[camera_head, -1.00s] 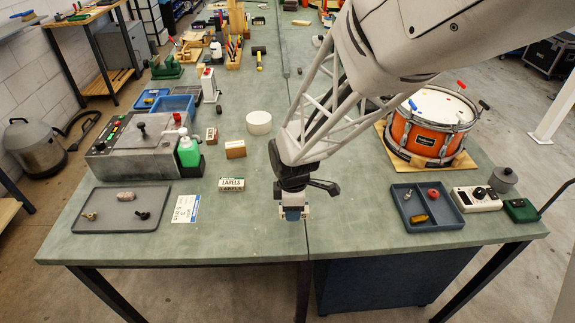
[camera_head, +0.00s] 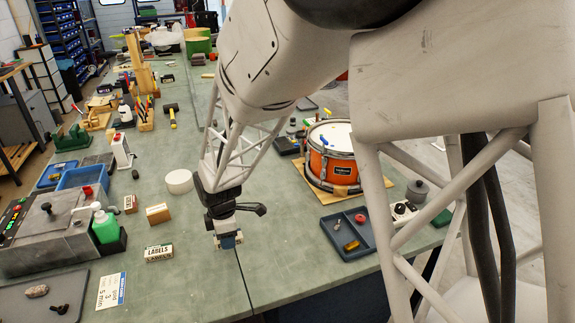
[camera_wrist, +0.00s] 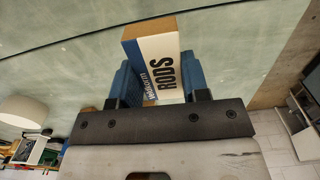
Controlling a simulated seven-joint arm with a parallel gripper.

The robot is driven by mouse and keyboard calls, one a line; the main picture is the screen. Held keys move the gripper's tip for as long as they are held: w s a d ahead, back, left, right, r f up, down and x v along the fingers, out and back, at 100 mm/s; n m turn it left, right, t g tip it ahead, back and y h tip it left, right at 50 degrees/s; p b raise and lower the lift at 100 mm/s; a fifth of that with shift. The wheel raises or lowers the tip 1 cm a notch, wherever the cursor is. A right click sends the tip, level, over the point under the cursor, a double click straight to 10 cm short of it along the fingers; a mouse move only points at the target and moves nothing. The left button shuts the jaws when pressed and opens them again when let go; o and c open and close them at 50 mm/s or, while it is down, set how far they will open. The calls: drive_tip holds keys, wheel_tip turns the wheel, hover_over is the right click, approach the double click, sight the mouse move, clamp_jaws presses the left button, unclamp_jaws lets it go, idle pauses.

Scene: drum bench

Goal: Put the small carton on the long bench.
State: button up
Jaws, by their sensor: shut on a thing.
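My gripper (camera_head: 228,241) is low over the front part of the long green bench (camera_head: 195,290), close to the bench's seam. In the wrist view its blue fingers (camera_wrist: 155,85) are shut on a small carton (camera_wrist: 160,62), white and blue with brown cardboard sides and the word RODS. In the head view the gripper hides most of this carton. I cannot tell whether its underside touches the bench.
A LABELS carton (camera_head: 159,252), a brown carton (camera_head: 158,213) and a white cylinder (camera_head: 179,181) stand left of my gripper. A dark blue tray (camera_head: 350,247) and an orange drum (camera_head: 332,168) are to the right. Bare bench surrounds my gripper.

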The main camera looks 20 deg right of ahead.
drive_tip(key=w+d, duration=0.1)
drive_tip(key=w, duration=0.3)
drive_tip(key=w+d, duration=0.2)
drive_tip(key=w, duration=0.2)
drive_tip(key=w+d, duration=0.2)
drive_tip(key=w, duration=0.2)
drive_tip(key=shift+w+r, duration=0.1)
drive_tip(key=shift+w, duration=0.2)
drive_tip(key=w+d, duration=0.2)
drive_tip(key=w, duration=0.1)
drive_tip(key=w+d, duration=0.2)
drive_tip(key=w, duration=0.2)
drive_tip(key=w+d, duration=0.3)
drive_tip(key=shift+w+f, duration=0.15)
drive_tip(key=shift+f, duration=0.15)
drive_tip(key=w, duration=0.5)
drive_tip(key=w+f, duration=0.1)
drive_tip(key=w, duration=1)
drive_tip(key=shift+f, duration=0.25)
drive_tip(key=shift+f, duration=0.1)
drive_tip(key=shift+f, duration=1.65)
drive_tip(key=shift+f, duration=0.15)
